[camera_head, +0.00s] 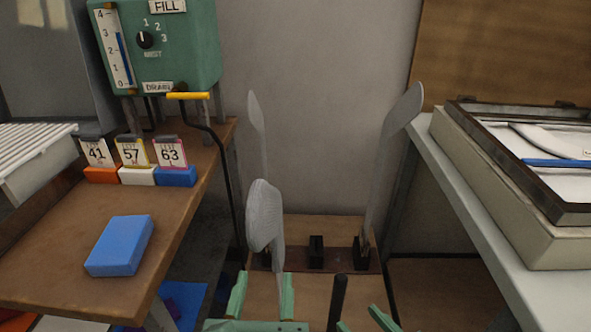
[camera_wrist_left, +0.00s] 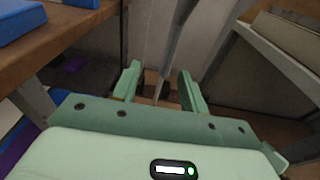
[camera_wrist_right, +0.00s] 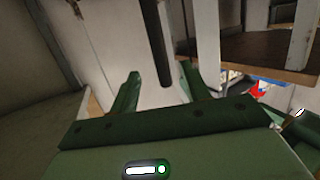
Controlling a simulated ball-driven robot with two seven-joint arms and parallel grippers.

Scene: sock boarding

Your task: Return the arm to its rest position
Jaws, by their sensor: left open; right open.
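My left gripper (camera_head: 262,285) is open at the bottom middle of the head view; its fingers also show in the left wrist view (camera_wrist_left: 158,78). A pale upright board with a textured, rounded top (camera_head: 263,215) stands just beyond it, its narrow lower part showing between the fingers. I cannot tell whether it touches them. My right gripper (camera_head: 362,322) is open at the bottom edge, mostly out of frame; its fingers show in the right wrist view (camera_wrist_right: 162,78). A dark post (camera_head: 337,300) stands between the two grippers and crosses the right wrist view (camera_wrist_right: 156,40).
A thin board (camera_head: 257,130) and a taller board (camera_head: 390,140) stand at the back. A brown bench (camera_head: 50,235) on the left holds a blue block (camera_head: 120,246), number cards (camera_head: 133,153) and a green control box (camera_head: 160,45). A framed press (camera_head: 490,170) sits on the right table (camera_head: 470,210).

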